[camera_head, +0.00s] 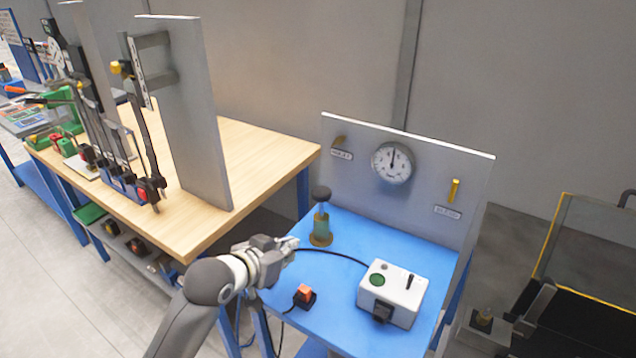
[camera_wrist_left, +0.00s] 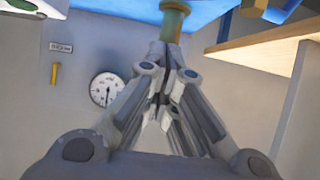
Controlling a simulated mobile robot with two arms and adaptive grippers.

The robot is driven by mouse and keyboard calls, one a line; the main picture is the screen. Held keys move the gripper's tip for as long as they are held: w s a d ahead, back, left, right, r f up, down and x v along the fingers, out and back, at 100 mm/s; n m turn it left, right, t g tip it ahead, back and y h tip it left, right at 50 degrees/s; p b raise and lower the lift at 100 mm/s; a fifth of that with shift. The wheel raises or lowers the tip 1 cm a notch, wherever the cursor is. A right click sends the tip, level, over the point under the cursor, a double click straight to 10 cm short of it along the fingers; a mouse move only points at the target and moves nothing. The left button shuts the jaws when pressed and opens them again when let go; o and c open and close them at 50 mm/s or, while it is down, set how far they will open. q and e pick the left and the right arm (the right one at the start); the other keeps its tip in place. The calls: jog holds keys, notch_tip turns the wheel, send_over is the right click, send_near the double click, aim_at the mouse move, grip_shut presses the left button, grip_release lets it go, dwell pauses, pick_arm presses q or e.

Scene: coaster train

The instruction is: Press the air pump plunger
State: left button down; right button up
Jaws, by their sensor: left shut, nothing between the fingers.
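The air pump stands at the back left of the blue table (camera_head: 350,240). It has a brass-green body (camera_head: 321,230) and a dark round plunger knob (camera_head: 320,193) on top, which is raised on its rod. My left gripper (camera_head: 291,246) is shut and empty, just left of and in front of the pump, with its tips apart from the knob. In the left wrist view, which looks upside down, the closed fingers (camera_wrist_left: 165,55) point toward the pump body (camera_wrist_left: 174,22) at the top. The knob is not clearly visible there. My right gripper is not in view.
A grey panel behind the pump carries a pressure gauge (camera_head: 393,162), a yellow handle (camera_head: 454,190) and labels. A white control box (camera_head: 392,294) and an orange-topped switch (camera_head: 304,295) sit on the blue table. A wooden workbench (camera_head: 260,165) with levers stands at left.

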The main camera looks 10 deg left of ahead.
pick_arm(q)
jog(key=w+r+t+h, duration=0.1)
jog(key=w+r+t, duration=0.1)
jog(key=w+r, duration=0.6)
notch_tip(320, 180, up, 4)
jog(key=shift+w+r+t, duration=0.15)
jog(key=shift+t, duration=0.25)
jog(key=p, duration=0.3)
send_over(318, 194)
notch_tip(318, 194, down, 2)
jog(key=shift+f, duration=0.2)
notch_tip(318, 194, down, 3)
jog(key=shift+r, duration=0.2)
jog(key=shift+f+p, duration=0.35)
jog(key=shift+f, duration=0.4)
jog(key=shift+f, duration=0.1)
